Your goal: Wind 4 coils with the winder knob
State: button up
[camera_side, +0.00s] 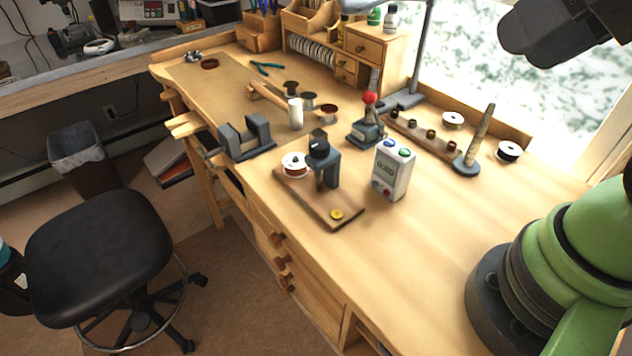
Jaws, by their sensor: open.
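The winder stands on a wooden base (318,205) near the bench's front edge. A white spool with a reddish-brown core (294,162) sits at the post's left. A yellow disc (337,214) lies at the base's front end. Right of the winder stands a white box (392,172) with a small display, a green button and a blue button; I cannot read the display. I see no fingers of my gripper. Nothing touches the knob.
A dark vise (246,137) stands left of the winder. A red-knobbed lever device (368,118) stands behind the white box. A wooden rack of small spools (424,136) and a grey stand with a tapered post (478,140) are farther right.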

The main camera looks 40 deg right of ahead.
jog(key=shift+o, duration=1.6)
jog(key=shift+w+r+n, duration=0.1)
jog(key=shift+w+n, duration=0.1)
jog(key=shift+n, duration=0.1)
jog(key=n+g+h, duration=0.2)
jog(key=n+g, duration=0.5)
jog(key=n, duration=2.5)
send_over(319, 145)
notch_tip(319, 145, down, 12)
notch_tip(319, 145, down, 9)
jog(key=shift+f, duration=0.15)
jog(key=c, duration=0.9)
